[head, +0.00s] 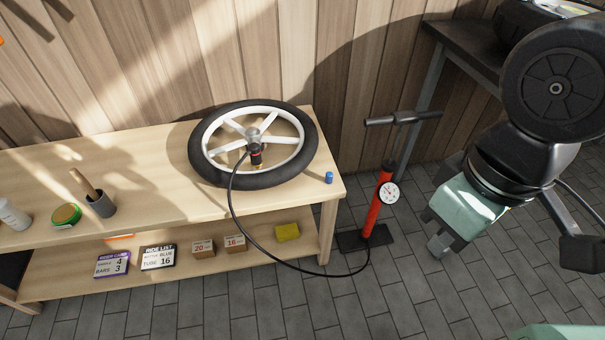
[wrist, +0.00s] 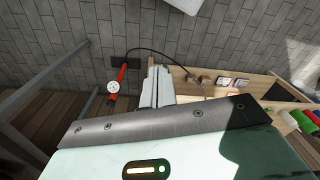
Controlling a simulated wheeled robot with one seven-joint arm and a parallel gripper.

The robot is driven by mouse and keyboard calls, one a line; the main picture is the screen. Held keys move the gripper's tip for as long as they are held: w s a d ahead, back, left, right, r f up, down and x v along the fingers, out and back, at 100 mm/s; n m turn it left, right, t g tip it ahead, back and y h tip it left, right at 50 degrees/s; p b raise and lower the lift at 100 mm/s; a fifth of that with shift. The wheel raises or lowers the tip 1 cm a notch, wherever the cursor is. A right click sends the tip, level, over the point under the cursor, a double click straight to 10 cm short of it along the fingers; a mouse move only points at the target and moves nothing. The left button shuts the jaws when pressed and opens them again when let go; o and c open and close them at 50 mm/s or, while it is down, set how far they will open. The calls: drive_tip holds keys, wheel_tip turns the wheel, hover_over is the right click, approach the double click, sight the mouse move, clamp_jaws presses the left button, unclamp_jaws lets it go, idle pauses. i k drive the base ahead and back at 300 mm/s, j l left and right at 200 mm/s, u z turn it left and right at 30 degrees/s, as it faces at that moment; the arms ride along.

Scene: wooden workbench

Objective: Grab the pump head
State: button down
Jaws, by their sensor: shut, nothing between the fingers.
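The pump head (head: 256,154), black with a red band, sits at the hub area of a spoked wheel (head: 202,172) lying on the bench. A black hose (head: 239,223) runs from it to the red floor pump (head: 375,212), which stands upright with a round gauge. My gripper (head: 439,247) is shut and empty, to the right of the pump and well apart from the pump head. In the wrist view the closed fingers (wrist: 157,88) point toward the bench side. The pump (wrist: 119,82) and hose show there; the pump head is hidden behind the gripper body.
A dark table (head: 455,42) stands back right. The tiled floor in front is clear.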

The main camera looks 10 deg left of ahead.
sight(255, 149)
drive_tip(key=j+u, duration=0.25)
drive_tip(key=u, duration=0.15)
drive_tip(key=j+u, duration=0.5)
drive_tip(key=u, duration=0.25)
